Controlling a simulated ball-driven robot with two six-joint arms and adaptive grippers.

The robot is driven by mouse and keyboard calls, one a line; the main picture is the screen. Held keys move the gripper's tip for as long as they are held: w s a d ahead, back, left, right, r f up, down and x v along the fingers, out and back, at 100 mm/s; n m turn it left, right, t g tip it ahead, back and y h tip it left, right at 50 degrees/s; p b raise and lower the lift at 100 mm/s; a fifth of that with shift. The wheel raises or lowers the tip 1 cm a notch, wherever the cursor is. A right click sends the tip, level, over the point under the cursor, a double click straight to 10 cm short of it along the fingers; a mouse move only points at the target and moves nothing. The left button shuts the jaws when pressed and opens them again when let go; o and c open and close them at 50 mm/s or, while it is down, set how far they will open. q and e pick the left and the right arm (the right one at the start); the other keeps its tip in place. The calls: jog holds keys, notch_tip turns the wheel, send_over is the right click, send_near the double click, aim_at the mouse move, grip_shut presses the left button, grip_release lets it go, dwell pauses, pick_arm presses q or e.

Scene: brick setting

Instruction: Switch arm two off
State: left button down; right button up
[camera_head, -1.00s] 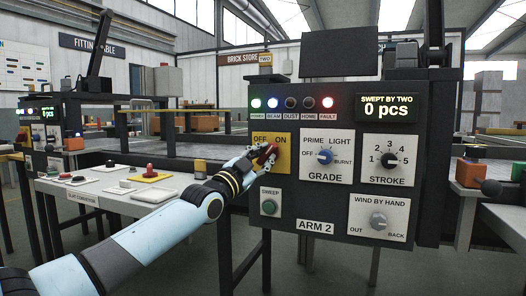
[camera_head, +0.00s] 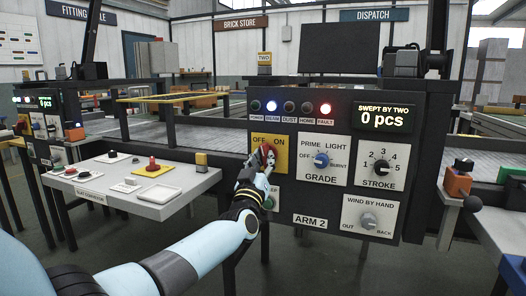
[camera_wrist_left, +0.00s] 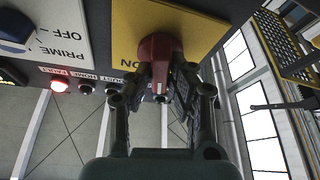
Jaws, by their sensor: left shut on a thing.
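The ARM 2 control panel (camera_head: 300,195) stands in front of me. Its yellow plate (camera_head: 284,166), marked OFF and ON, carries a red switch handle (camera_head: 268,150). My left gripper (camera_head: 263,161) is shut on this handle; the fingers cover much of it. In the left wrist view the red handle (camera_wrist_left: 160,48) sits between the two fingers (camera_wrist_left: 158,85), against the yellow plate (camera_wrist_left: 205,20). The exact angle of the handle is hard to tell. The power lamp (camera_head: 255,106) is dark.
The grade knob (camera_head: 321,160), stroke knob (camera_head: 382,167) and wind-by-hand knob (camera_head: 369,221) are on the same panel. The sweep button is partly hidden by my gripper. A table (camera_head: 190,206) with a red button (camera_head: 152,163) stands to the left.

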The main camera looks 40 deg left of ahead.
pick_arm(q)
jog(key=n+g+y+p, duration=0.1)
jog(key=n+y, duration=0.1)
jog(key=n, duration=0.2)
jog(key=shift+d+r+p, duration=0.1)
jog(key=shift+p, duration=0.25)
jog(key=shift+n+g+y+p, duration=0.7)
jog(key=shift+n+g+p, duration=0.25)
jog(key=shift+n, duration=1.15)
jog(key=c, duration=1.2)
grip_release()
jog(key=shift+c, duration=0.2)
jog(key=v, duration=1.2)
